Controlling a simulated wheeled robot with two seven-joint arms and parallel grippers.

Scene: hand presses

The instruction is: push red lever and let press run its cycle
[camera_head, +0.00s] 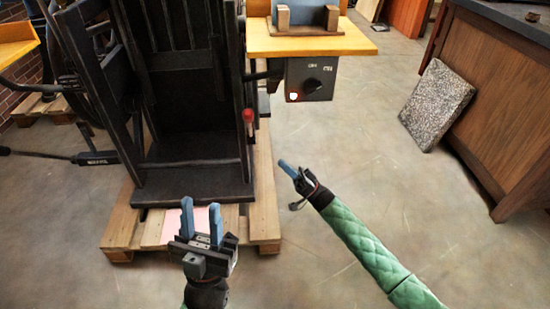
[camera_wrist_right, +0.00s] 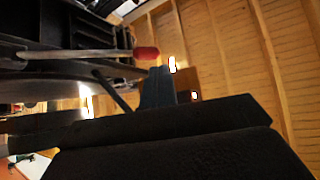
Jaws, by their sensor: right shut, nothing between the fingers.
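The black press (camera_head: 185,110) stands on a wooden pallet. Its red lever (camera_head: 248,116), a red knob on a dark rod, sticks up at the right side of the press frame. In the right wrist view the red knob (camera_wrist_right: 146,53) is at the end of a grey rod, just beyond the blue fingertips. My right gripper (camera_head: 287,168) is shut and empty, to the right of and nearer than the lever, apart from it in the head view. My left gripper (camera_head: 203,218) is open and empty, in front of the press base.
A pallet (camera_head: 265,200) lies under the press. A grey control box (camera_head: 310,78) with a knob hangs under a wooden shelf (camera_head: 312,42). A speckled slab (camera_head: 437,103) leans on a wooden cabinet (camera_head: 505,110) at the right. The floor between is clear.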

